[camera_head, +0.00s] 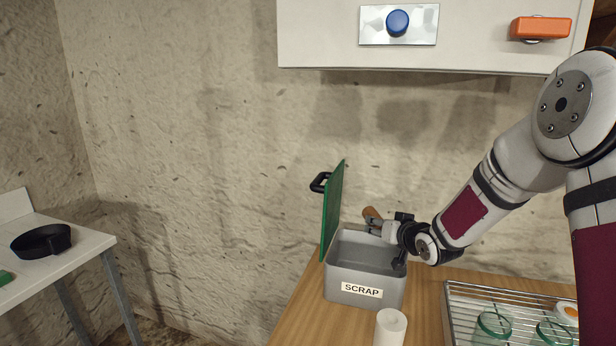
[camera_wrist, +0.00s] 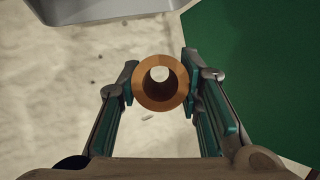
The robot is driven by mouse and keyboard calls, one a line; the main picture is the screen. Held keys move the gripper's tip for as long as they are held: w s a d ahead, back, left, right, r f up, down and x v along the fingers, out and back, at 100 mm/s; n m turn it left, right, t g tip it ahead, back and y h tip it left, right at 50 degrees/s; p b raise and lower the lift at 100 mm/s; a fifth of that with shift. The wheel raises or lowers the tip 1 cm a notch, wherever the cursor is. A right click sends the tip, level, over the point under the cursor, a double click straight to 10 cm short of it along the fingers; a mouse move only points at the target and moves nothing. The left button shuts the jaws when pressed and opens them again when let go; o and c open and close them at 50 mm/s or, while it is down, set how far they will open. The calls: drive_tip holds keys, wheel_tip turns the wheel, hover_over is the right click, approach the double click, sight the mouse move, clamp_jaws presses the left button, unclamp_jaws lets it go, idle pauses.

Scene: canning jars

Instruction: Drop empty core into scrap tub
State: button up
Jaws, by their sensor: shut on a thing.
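My gripper (camera_head: 376,225) is shut on a brown cardboard core (camera_head: 372,214), at the back of the scrap tub, around rim height. In the wrist view my gripper (camera_wrist: 160,82) has a finger on each side of the core (camera_wrist: 160,103), whose hollow end faces the camera. The grey scrap tub (camera_head: 350,273), labelled SCRAP, stands on the wooden counter with its top open. Its green lid (camera_head: 333,212) is raised at the tub's left side and has a black handle. Part of the tub's inside is visible and looks empty; the rest is hidden.
A white roll (camera_head: 390,328) stands in front of the tub. A wire rack (camera_head: 455,310) with glass jars (camera_head: 493,326) is at the right. A white cabinet (camera_head: 470,55) hangs above. A separate table (camera_head: 75,238) with a black pan (camera_head: 42,242) is at the left.

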drive_tip(key=shift+w+d+f+b, duration=0.1)
drive_tip(key=shift+w+d+b, duration=0.3)
drive_tip(key=shift+w, duration=0.35)
wheel_tip(320, 180, down, 6)
drive_tip(key=b, duration=0.3)
drive_tip(key=shift+s+b, duration=0.1)
drive_tip(key=shift+b, duration=0.3)
drive_tip(key=o, duration=1.2)
drive_tip(key=shift+a, duration=0.1)
drive_tip(key=v, duration=1.2)
